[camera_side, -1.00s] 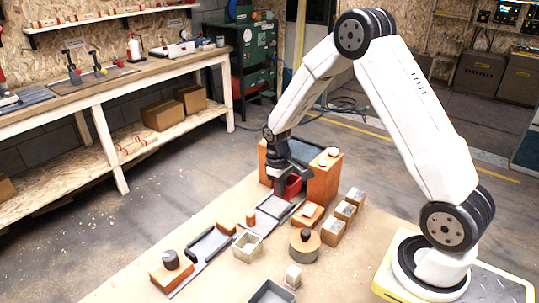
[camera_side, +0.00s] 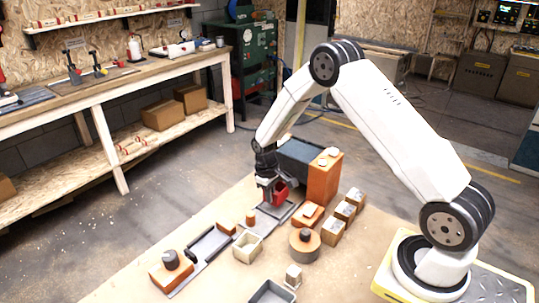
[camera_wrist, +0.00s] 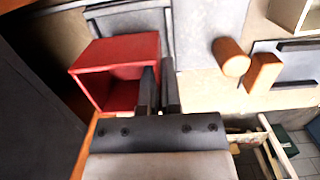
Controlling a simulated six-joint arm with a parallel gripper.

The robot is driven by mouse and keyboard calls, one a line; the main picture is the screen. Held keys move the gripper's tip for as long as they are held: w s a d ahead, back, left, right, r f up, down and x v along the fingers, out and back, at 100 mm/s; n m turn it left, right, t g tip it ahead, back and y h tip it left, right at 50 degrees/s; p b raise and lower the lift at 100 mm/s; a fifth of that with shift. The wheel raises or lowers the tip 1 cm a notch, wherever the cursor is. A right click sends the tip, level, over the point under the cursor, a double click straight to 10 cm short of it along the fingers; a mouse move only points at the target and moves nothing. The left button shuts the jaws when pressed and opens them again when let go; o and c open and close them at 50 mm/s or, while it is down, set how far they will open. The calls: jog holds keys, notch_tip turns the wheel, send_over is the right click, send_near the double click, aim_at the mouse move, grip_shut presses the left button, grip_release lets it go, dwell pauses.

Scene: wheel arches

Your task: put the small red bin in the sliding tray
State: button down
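The small red bin (camera_side: 281,194) hangs at my gripper (camera_side: 268,186) in the side view, just in front of the orange-and-grey arch. In the wrist view the red bin (camera_wrist: 118,62) is large, its open side facing the camera. My gripper (camera_wrist: 160,80) is closed on the bin's right wall, one dark finger on each side. A flat grey tray (camera_side: 270,217), apparently the sliding tray, lies below the bin; its rim (camera_wrist: 100,12) shows behind the bin in the wrist view. The bin covers part of it, and I cannot tell the gap between them.
The orange arch post (camera_side: 324,180) stands close to the right of the bin. Small open bins (camera_side: 345,210), a round brown block (camera_side: 304,246) and a cream bin (camera_side: 247,247) stand nearby. A second grey tray (camera_side: 208,243) lies front left.

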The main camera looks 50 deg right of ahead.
jog(key=shift+f, duration=1.55)
jog(key=shift+f, duration=0.1)
jog(key=c, duration=0.8)
grip_release()
jog(key=r, duration=0.4)
jog(key=w+r, duration=0.1)
jog(key=r, duration=0.7)
jog(key=shift+w+r, duration=0.1)
jog(key=shift+w, duration=0.1)
